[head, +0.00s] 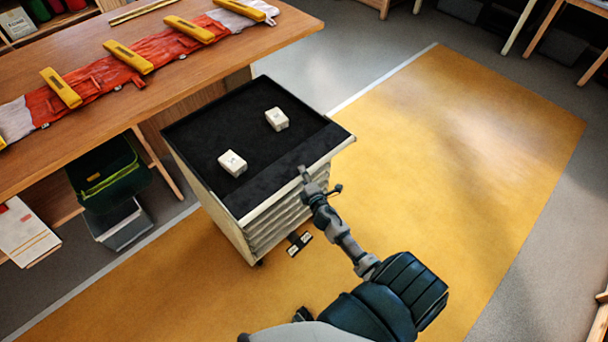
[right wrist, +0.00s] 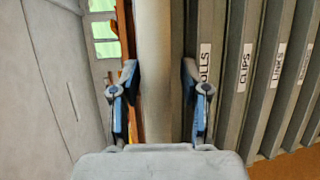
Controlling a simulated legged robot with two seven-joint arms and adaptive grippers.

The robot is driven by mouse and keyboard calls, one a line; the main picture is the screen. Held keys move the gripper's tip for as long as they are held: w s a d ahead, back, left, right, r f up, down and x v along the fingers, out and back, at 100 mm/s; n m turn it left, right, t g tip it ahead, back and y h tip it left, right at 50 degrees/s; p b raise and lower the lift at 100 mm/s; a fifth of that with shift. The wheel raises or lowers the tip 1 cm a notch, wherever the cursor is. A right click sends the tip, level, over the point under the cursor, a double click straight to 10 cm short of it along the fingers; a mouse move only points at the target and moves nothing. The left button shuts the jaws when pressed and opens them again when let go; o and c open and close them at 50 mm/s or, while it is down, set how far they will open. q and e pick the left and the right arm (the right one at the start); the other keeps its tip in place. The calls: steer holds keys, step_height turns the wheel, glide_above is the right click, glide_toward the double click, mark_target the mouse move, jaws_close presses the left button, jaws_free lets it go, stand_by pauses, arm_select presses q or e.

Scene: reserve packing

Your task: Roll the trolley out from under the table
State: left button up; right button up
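The trolley (head: 290,222) is a pale drawer cabinet with a black-lined top tray. It stands upright at the table's near long edge, its whole tray showing; I cannot tell whether any of it is under the table (head: 215,78). Two small white boxes, one nearer (head: 232,163) and one farther (head: 277,119), lie on the tray. My right gripper (head: 320,180) is at the trolley's front top edge. In the right wrist view, my right gripper's (right wrist: 160,95) fingers are apart on either side of a pale bar (right wrist: 154,60), with a gap visible on the right. My left gripper is out of view.
A red cloth strip (head: 160,50) with yellow clamps lies on the table. Dark green and grey bins (head: 105,175) stand below it. Labelled drawer fronts (right wrist: 240,70) show beside my right gripper. The yellow floor area (head: 440,160) to the right is clear.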

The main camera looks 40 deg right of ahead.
steer(key=shift+o, duration=0.4)
steer(key=shift+w+f, duration=0.1)
steer(key=shift+f, duration=0.1)
steer(key=shift+r, duration=0.1)
steer(key=v, duration=1.2)
